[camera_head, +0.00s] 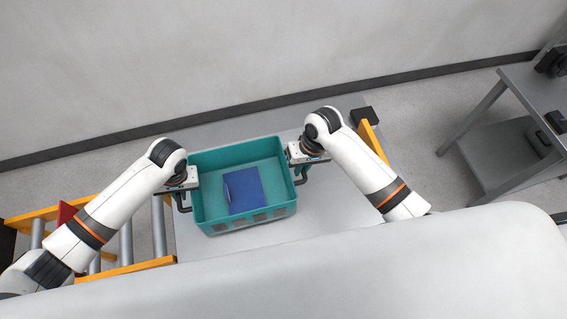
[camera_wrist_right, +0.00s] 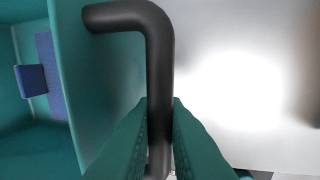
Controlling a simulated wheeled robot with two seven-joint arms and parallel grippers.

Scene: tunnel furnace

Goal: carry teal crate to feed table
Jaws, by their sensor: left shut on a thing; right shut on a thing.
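The teal crate (camera_head: 207,219) rests on or just above the grey table (camera_head: 330,215) in the head view; I cannot tell which. A blue object (camera_head: 243,190) lies inside it. My left gripper (camera_head: 184,199) is at the crate's left side, shut on its left black handle. My right gripper (camera_head: 301,172) is at the crate's right side. In the right wrist view, the right gripper's teal fingers (camera_wrist_right: 160,135) are shut on the black handle (camera_wrist_right: 158,60). The crate wall (camera_wrist_right: 85,75) stands left of the handle there.
A roller conveyor with yellow rails (camera_head: 130,268) and a red piece (camera_head: 66,213) lies at the left. A yellow rail (camera_head: 373,140) is behind my right arm. A grey rack (camera_head: 515,120) stands at the far right. A wall (camera_head: 230,60) runs along the back.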

